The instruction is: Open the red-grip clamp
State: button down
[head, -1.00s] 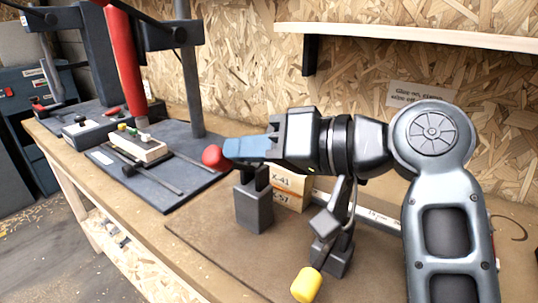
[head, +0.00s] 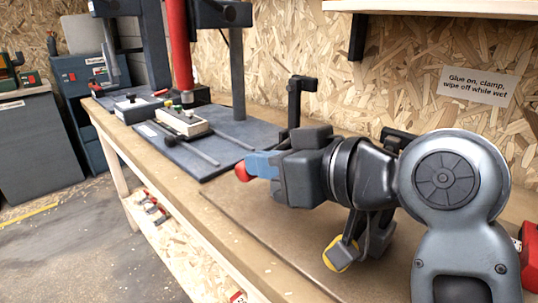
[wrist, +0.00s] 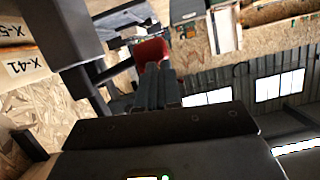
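The red grip (head: 243,171) of the clamp sits at the fingertips of my gripper (head: 258,166) in the head view, above the bench's left part. In the wrist view the red grip (wrist: 150,50) shows at the ends of my gripper's close-set fingers (wrist: 158,82), which look shut on it. A dark upright bar with a hooked top (head: 295,100) stands behind my gripper; it looks like the clamp's raised arm. My gripper and wrist hide the clamp's base and joint in the head view.
A yellow-grip clamp (head: 340,255) is partly hidden below my wrist. Labelled wood blocks (wrist: 25,65) show at the left of the wrist view. A dark press base (head: 215,150) stands to the left on the bench. A shelf (head: 430,8) hangs above.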

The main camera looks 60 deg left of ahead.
jog(key=shift+s+a+f, duration=0.15)
jog(key=shift+s+f, duration=0.25)
dwell(0.3)
